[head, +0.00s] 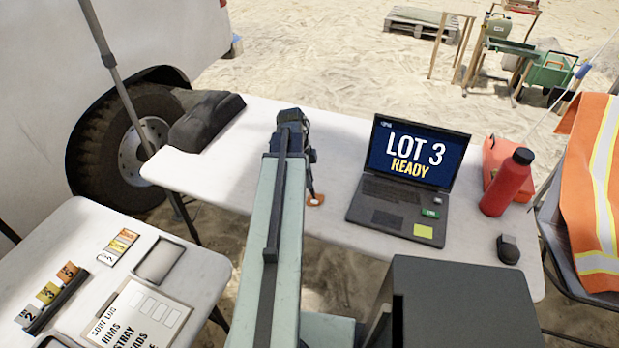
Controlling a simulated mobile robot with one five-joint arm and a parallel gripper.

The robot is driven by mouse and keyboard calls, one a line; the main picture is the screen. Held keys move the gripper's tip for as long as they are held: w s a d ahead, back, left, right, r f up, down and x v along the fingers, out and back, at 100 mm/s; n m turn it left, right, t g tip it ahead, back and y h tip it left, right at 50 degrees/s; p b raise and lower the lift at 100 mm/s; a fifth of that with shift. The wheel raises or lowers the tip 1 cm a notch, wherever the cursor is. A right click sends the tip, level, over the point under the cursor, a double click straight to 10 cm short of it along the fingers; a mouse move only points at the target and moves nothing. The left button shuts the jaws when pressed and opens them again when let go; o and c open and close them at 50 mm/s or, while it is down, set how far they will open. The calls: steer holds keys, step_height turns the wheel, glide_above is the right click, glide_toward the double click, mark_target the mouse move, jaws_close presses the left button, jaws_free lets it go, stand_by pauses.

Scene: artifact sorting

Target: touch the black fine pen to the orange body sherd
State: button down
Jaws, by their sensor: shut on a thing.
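A laptop (412,180) stands right of the sherd, with a red bottle (508,183) and a black mouse (508,249) further right. A dark bag (206,121) lies at the table's left end. A second table (190,265) holds a sorting sheet, a tray and numbered cards.

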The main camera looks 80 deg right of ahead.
steer(key=shift+f+b, duration=0.7)
steer(key=shift+b, duration=0.05)
stand_by(1.6)
step_height(320, 180, up, 8)
steer(key=p, duration=0.8)
steer(key=shift+r, duration=0.1)
stand_by(0.5)
